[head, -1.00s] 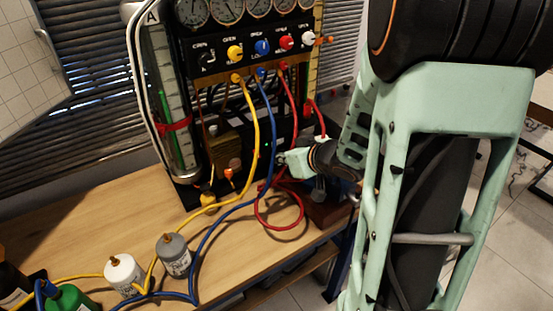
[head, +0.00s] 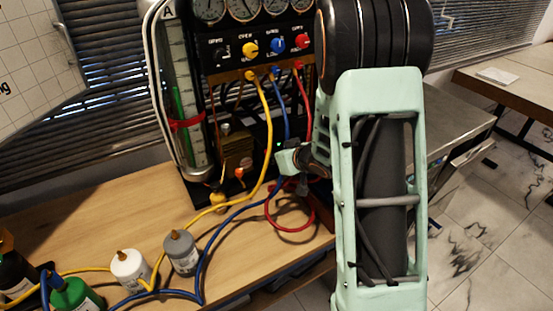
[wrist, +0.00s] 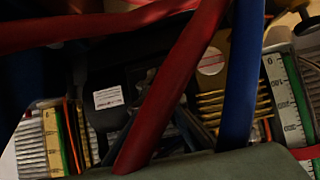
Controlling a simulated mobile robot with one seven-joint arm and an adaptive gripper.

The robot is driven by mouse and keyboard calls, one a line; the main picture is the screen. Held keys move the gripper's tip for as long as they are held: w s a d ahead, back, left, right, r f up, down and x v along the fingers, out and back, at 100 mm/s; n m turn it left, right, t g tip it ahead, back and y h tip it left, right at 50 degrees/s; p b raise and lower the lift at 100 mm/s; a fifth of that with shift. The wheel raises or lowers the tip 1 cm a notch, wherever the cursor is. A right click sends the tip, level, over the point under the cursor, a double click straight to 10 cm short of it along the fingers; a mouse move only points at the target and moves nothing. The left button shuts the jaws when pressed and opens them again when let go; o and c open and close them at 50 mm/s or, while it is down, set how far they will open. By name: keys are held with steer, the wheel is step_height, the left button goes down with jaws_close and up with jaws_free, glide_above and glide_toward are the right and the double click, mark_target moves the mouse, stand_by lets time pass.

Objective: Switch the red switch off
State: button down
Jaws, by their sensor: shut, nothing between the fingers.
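No part that I can surely call the red switch shows. A red knob (head: 302,41) sits in the row on the black panel (head: 232,55) of the gauge rig, right of a blue knob. A small orange-red fitting (head: 239,172) shows low on the rig. My gripper (head: 287,160) is at the rig's lower front, among the hoses, with its tips mostly hidden in the head view. It is shut and holds nothing. In the wrist view a thick red hose (wrist: 175,85) and a blue hose (wrist: 241,75) cross close in front and cover part of the rig.
Yellow (head: 268,130) and blue hoses run from the panel down over the wooden bench (head: 110,210). A red hose (head: 272,217) loops near the bench's front edge. White (head: 129,268) and grey (head: 181,255) canisters stand on the bench. My arm covers the rig's right side.

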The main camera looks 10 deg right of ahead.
steer(key=shift+f, duration=0.1)
steer(key=shift+w+a+r+t+b, duration=0.15)
steer(key=shift+r+t+b, duration=0.2)
steer(key=shift+b, duration=0.4)
steer(key=shift+w+d+r+t+b, duration=0.1)
steer(key=shift+r+t+b, duration=0.2)
steer(key=shift+b, duration=0.45)
steer(key=shift+f, duration=0.1)
